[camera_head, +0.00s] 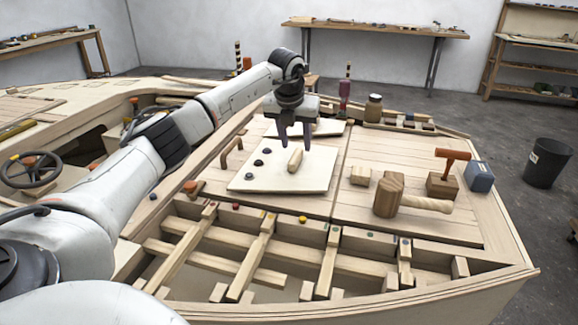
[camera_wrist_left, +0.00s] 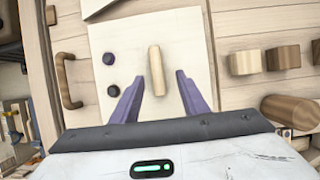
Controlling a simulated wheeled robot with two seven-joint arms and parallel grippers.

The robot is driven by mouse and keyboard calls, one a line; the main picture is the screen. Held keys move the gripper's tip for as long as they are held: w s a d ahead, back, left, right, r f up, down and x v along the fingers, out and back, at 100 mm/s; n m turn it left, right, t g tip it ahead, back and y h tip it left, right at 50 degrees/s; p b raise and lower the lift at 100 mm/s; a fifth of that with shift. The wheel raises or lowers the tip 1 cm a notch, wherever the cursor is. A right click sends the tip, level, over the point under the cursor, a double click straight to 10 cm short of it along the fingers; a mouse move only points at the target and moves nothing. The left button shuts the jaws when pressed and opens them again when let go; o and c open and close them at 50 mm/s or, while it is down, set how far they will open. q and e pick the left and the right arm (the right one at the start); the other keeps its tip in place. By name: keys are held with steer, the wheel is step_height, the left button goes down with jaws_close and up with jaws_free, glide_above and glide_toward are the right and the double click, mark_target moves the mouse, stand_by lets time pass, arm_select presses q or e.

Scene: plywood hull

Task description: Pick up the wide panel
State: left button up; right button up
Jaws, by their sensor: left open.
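The wide panel (camera_head: 312,176) is a pale flat board lying on the plank deck, with a light wooden handle (camera_head: 295,160) standing up from it and several dark knobs at its left side. My left gripper (camera_head: 295,143) points down above the handle, open and empty. In the left wrist view the panel (camera_wrist_left: 190,45) fills the middle, and the handle (camera_wrist_left: 155,68) lies between the two purple fingers, apart from both. How high the fingertips are above the handle is hard to tell. My right gripper is not in view.
A second pale panel (camera_head: 328,127) lies just behind. A wooden mallet (camera_head: 388,195), wood blocks (camera_head: 360,175), an orange-handled tool (camera_head: 453,155) and a blue box (camera_head: 480,177) stand to the right. Open rib compartments (camera_head: 240,225) lie in front. A curved handle (camera_head: 231,152) stands left of the panel.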

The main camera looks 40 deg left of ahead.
mark_target(295, 155)
arm_select(q)
steer(key=x, duration=0.6)
steer(key=shift+s+a, duration=0.2)
steer(key=shift+r, duration=0.1)
steer(key=shift+r, duration=0.1)
jaws_close()
